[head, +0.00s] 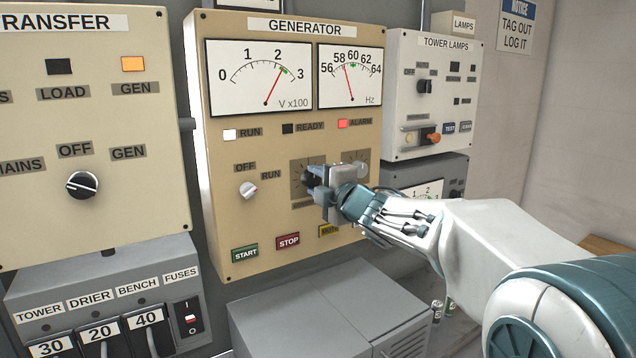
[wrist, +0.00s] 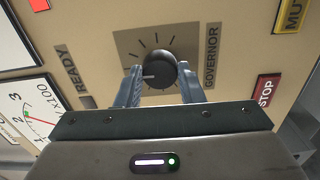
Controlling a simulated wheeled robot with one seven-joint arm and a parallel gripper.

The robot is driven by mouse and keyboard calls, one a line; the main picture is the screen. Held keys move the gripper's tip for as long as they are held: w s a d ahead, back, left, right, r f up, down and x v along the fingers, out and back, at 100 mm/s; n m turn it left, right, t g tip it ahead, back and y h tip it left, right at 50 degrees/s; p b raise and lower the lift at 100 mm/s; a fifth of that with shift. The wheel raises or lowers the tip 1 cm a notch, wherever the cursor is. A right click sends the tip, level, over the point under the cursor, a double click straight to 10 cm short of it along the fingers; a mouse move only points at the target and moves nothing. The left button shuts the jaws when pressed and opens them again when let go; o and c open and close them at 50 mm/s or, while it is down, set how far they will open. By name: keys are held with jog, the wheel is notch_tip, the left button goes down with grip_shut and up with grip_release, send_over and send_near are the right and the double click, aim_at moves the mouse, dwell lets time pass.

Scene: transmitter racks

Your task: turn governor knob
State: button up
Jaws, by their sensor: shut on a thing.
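The governor knob (wrist: 161,72) is round and black with a white pointer line. It sits on a dark square plate with tick marks, and its pointer aims left in the wrist view. My gripper (wrist: 162,80) has its two blue fingers shut on the knob from both sides. In the head view my gripper (head: 322,190) hides part of the knob (head: 309,178) and its plate. The generator panel's Hz meter (head: 350,76) has its needle between 58 and 60, left of a green mark. The volts meter (head: 259,77) needle is between 2 and 3.
The red ALARM lamp (head: 343,124) and white RUN lamp (head: 229,134) look lit; READY (head: 288,129) is dark. START (head: 245,253) and STOP (head: 288,241) buttons sit below. A yellow button (head: 328,231) is close under my gripper. A grey cabinet (head: 310,290) stands beneath the panel.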

jog(key=m+p, duration=0.2)
jog(key=m, duration=0.4)
jog(key=shift+p, duration=0.3)
jog(key=m+p, duration=0.2)
jog(key=m, duration=0.3)
jog(key=shift+m, duration=0.4)
jog(key=o, duration=1)
jog(key=shift+s+d, duration=0.1)
jog(key=b+v, duration=0.1)
jog(key=v, duration=1.2)
jog(key=shift+s+d+b, duration=0.2)
jog(key=shift+s+b, duration=0.05)
jog(key=shift+b, duration=0.15)
